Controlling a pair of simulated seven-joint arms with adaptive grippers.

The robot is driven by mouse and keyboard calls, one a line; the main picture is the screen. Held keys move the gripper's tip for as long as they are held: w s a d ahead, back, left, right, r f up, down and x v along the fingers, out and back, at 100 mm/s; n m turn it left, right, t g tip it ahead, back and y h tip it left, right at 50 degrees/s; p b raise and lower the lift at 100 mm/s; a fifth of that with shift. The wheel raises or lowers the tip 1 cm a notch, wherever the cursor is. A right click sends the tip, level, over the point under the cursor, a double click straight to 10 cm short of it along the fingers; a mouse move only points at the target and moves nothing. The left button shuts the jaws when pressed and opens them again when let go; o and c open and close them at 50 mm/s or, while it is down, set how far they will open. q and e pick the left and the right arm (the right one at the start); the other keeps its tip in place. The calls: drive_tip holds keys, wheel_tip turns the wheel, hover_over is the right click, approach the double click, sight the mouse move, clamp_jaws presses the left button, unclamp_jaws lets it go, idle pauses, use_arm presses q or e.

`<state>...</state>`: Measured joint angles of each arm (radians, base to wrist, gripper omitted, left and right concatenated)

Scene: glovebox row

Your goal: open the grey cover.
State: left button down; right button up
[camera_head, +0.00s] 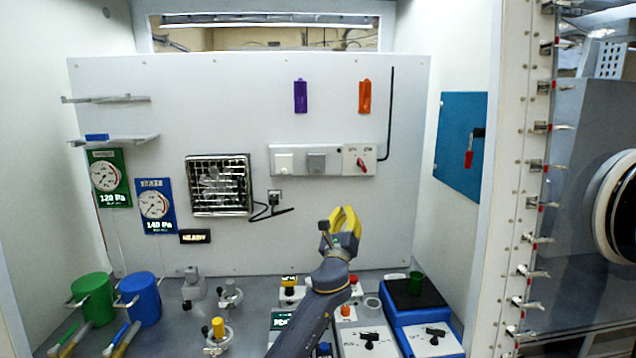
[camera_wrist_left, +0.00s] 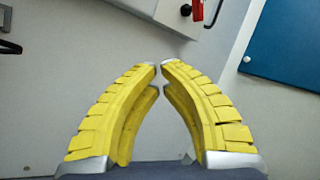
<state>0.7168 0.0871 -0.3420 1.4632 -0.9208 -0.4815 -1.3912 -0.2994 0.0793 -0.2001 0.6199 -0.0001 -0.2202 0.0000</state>
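The grey cover (camera_head: 316,161) is a small box in the middle of a pale strip (camera_head: 296,172) on the back wall. It looks closed. A white cover (camera_head: 284,162) is on its left and a red-handled switch (camera_head: 361,162) on its right. My left gripper (camera_head: 343,215) has yellow fingers and is below and right of the grey cover, apart from it. In the left wrist view its fingertips (camera_wrist_left: 159,66) come together with nothing between them. The red handle (camera_wrist_left: 197,10) shows at the top there; I cannot make out the grey cover. My right gripper is not in view.
A fan grille (camera_head: 219,185) and a black plug with cable (camera_head: 274,199) are left of the gripper. A black rod (camera_head: 391,110) runs down the wall at right. A blue panel (camera_head: 460,147) is on the side wall. Mugs and fixtures crowd the bench below.

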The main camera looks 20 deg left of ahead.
sight(317, 164)
use_arm(q)
drive_tip(key=s+a+r+y, duration=0.1)
drive_tip(key=a+y, duration=0.3)
drive_tip(key=a, duration=0.2)
drive_tip(key=shift+g, duration=0.3)
drive_tip(key=x, duration=0.9)
drive_tip(key=shift+a+r, duration=0.1)
drive_tip(key=shift+r, duration=0.25)
drive_tip(key=shift+s+a+r, duration=0.2)
drive_tip(key=shift+s+r, duration=1.1)
drive_tip(key=shift+s, duration=0.1)
drive_tip(key=shift+s+d+r+g, duration=0.2)
drive_tip(key=shift+s+g, duration=0.2)
drive_tip(key=shift+g, duration=0.2)
